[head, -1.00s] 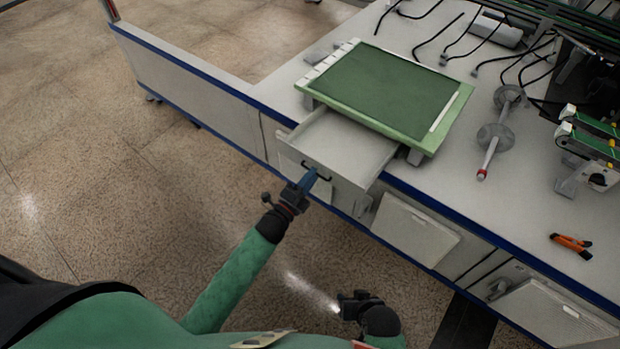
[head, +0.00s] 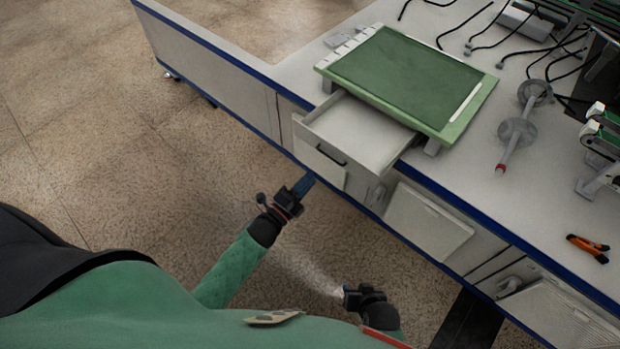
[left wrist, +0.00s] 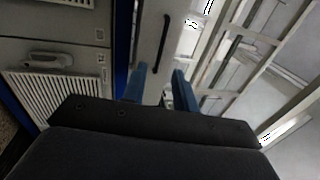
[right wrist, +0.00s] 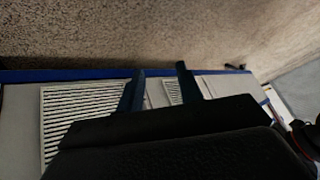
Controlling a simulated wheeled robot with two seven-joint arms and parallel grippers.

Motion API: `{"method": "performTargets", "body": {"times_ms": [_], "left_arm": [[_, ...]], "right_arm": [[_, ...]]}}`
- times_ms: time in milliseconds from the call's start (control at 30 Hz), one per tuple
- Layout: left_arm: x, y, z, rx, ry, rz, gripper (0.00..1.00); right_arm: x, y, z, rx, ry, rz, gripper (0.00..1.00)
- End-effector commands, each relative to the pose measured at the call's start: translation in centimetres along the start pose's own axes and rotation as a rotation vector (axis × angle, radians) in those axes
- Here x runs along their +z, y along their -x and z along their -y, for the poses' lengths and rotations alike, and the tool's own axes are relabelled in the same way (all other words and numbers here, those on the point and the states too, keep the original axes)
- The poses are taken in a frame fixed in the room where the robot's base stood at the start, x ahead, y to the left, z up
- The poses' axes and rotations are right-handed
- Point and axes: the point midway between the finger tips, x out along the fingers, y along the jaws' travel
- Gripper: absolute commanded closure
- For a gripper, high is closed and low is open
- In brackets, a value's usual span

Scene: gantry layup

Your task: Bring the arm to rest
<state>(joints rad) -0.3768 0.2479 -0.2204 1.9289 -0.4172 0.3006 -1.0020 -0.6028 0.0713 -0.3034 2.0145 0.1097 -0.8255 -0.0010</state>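My left gripper (head: 304,184) is in front of the pulled-out drawer (head: 299,138), apart from its dark handle (head: 331,154). In the left wrist view its two blue fingers (left wrist: 160,84) stand apart with nothing between them, and the handle (left wrist: 162,44) shows beyond them. My right gripper (head: 346,293) hangs low over the floor, near my body. In the right wrist view its fingers (right wrist: 162,84) are spread and empty. The drawer stands open and its visible inside looks empty.
A green board (head: 410,80) lies on the workbench (head: 560,215) above the drawer. A grey rod with discs (head: 517,132) and orange-handled pliers (head: 588,248) lie to its right. Vented cabinet doors (head: 430,218) line the bench front. The floor (head: 110,150) at the left is clear.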

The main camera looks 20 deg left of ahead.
Motion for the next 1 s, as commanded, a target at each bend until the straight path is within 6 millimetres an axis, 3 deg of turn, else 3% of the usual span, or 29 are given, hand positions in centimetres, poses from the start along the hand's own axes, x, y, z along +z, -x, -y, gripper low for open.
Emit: {"method": "performTargets", "body": {"times_ms": [567,767,1000], "left_arm": [[0.0,0.0,0.0,0.001,0.04,0.001,0.71],[1.6,0.2,-2.5,0.122,0.192,0.097,0.71],[4.4,1.5,-6.0,0.326,0.447,0.331,0.71]], "right_arm": [[-0.5,0.3,-0.1,0.001,0.002,-0.007,0.64],[0.8,0.3,0.0,0.001,0.002,0.058,0.64],[2.3,1.2,0.0,0.006,0.008,0.173,0.64]]}}
